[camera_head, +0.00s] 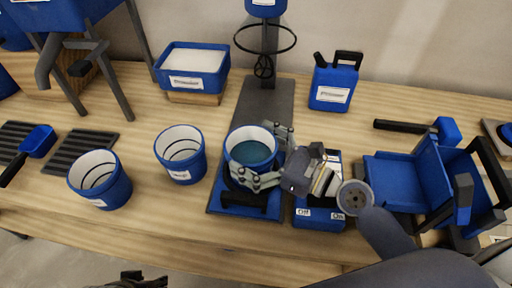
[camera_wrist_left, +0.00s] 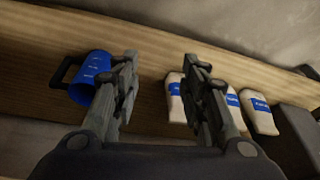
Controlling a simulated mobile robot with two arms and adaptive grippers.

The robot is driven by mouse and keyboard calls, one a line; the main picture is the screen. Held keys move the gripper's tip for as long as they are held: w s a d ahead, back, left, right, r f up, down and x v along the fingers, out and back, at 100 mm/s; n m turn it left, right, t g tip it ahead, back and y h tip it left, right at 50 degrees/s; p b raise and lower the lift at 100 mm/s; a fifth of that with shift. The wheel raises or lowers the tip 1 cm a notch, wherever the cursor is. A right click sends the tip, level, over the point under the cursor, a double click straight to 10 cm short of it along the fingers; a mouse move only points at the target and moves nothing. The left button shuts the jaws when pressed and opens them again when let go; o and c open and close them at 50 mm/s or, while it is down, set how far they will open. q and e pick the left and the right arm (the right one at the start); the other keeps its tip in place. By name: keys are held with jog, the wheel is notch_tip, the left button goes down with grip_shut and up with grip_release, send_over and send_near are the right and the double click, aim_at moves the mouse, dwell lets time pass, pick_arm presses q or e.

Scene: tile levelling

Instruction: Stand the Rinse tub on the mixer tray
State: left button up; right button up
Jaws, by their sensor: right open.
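A blue tub (camera_head: 232,170) with a white inside and teal liquid is upright at the mixer stand, its label hidden; I take it as the Rinse tub. It appears to stand on the blue mixer tray (camera_head: 222,203), though its foot is partly hidden. My right gripper (camera_head: 268,157) is open, with its fingers around the tub's right and front sides; contact cannot be told. My left gripper is open and empty in the left wrist view (camera_wrist_left: 160,75), away from the tub, between a blue jug (camera_wrist_left: 92,72) and several white packets (camera_wrist_left: 262,113).
Two more blue tubs, one near (camera_head: 180,172) and one further left (camera_head: 103,195), stand left of the mixer. A switch box (camera_head: 318,219) is right of the tray. A ring (camera_head: 263,50) hangs above. A jerrycan (camera_head: 333,85) and a white-filled box (camera_head: 192,72) stand behind.

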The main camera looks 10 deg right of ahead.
aim_at(271, 158)
jog(key=shift+r, duration=0.15)
jog(key=shift+s+d, duration=0.25)
jog(key=v, duration=0.1)
jog(key=b+v, duration=0.1)
jog(key=v, duration=0.1)
jog(key=shift+f, duration=0.3)
jog(key=b+v, duration=0.2)
jog(key=v, duration=0.3)
jog(key=shift+s+r, duration=0.1)
pick_arm(q)
jog(key=shift+w+d+r+t+h, duration=0.1)
jog(key=shift+w+d+t, duration=0.1)
jog(key=shift+w+t, duration=0.3)
jog(key=shift+w+d+r+t+h, duration=0.15)
jog(key=shift+w+t, duration=0.15)
jog(key=shift+w, duration=0.45)
jog(key=shift+w+d+r+t+h, duration=0.1)
jog(key=shift+w+d+t, duration=0.1)
jog(key=shift+w+t, duration=0.3)
pick_arm(e)
jog(key=shift+v, duration=1.55)
pick_arm(q)
jog(key=shift+f, duration=0.1)
pick_arm(e)
jog(key=shift+r, duration=0.2)
